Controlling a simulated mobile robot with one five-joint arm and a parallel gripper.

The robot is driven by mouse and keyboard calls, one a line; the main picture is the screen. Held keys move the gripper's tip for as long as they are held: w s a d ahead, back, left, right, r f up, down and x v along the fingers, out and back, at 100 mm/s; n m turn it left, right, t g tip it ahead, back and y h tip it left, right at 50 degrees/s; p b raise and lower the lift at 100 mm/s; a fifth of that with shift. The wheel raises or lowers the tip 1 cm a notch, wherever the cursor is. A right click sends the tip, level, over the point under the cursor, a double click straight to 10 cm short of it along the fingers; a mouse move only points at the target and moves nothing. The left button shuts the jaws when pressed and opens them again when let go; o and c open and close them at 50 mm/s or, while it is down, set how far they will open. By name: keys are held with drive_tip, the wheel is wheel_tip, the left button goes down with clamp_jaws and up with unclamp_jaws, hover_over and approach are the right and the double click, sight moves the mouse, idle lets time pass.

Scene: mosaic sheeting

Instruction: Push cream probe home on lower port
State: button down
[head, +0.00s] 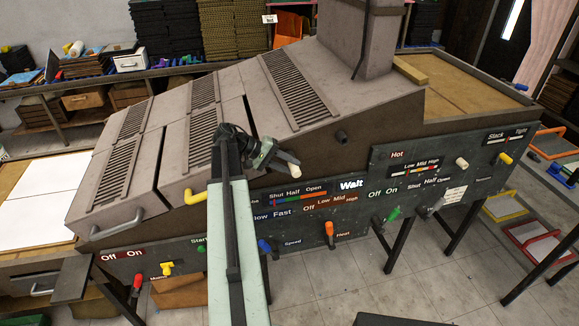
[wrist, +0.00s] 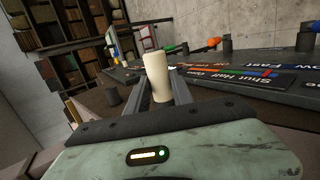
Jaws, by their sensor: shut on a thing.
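My gripper (head: 279,158) is in front of the machine's brown side wall, above the control panels. It is shut on the cream probe (head: 289,170), a pale short cylinder that points down and to the right. In the wrist view the cream probe (wrist: 157,76) stands between the two fingers of my gripper (wrist: 160,98), with its rounded end clear of them. A dark round stub (head: 341,137) on the brown wall, right of the gripper, may be a port. A similar dark stub (wrist: 113,95) shows left of the probe in the wrist view. I cannot tell which is the lower port.
Control panels with coloured levers line the machine below, including an orange lever (head: 329,232) and a green lever (head: 394,212). A yellow bent handle (head: 194,197) sticks out left of my arm. A cream knob (head: 462,162) is on the right panel. Open floor lies in front.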

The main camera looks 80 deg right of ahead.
drive_tip(key=shift+d, duration=0.1)
drive_tip(key=c, duration=1)
unclamp_jaws()
drive_tip(key=shift+c, duration=0.2)
drive_tip(key=shift+w, duration=0.1)
drive_tip(key=p+v, duration=0.4)
drive_tip(key=v, duration=0.3)
drive_tip(key=shift+w+r, duration=0.2)
drive_tip(key=shift+w, duration=0.05)
